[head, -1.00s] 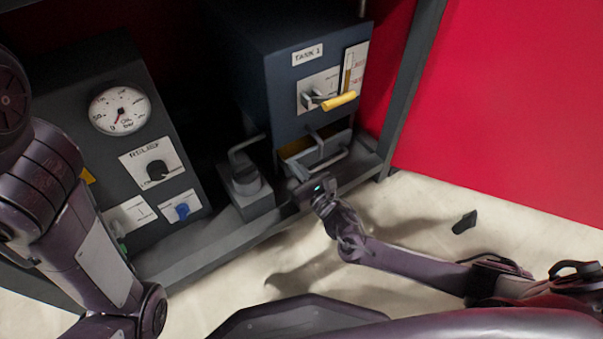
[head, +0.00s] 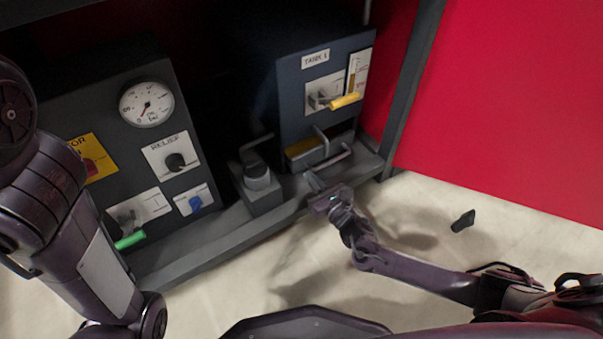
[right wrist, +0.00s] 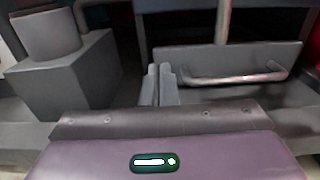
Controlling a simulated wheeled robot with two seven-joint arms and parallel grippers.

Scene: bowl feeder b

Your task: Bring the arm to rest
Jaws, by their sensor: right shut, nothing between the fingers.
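My right arm comes in from the right in the head view. My right gripper (head: 313,181) is in front of the shelf edge, below the tank's drawer-like tray with its bar handle (head: 330,158). Its fingers are together and empty. In the right wrist view the shut fingers (right wrist: 159,85) point at the base, left of the bar handle (right wrist: 235,78) and apart from it as far as I can tell. My left arm (head: 75,220) stands at the left of the head view; its gripper is out of the picture.
The dark panel has a gauge (head: 146,104), a RELIEF knob (head: 175,162), a blue knob (head: 195,203) and a green handle (head: 130,240). A grey spout block (head: 258,185) stands left of the tank (head: 320,90) with its yellow lever (head: 345,101). A small black object (head: 463,221) lies on the open floor.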

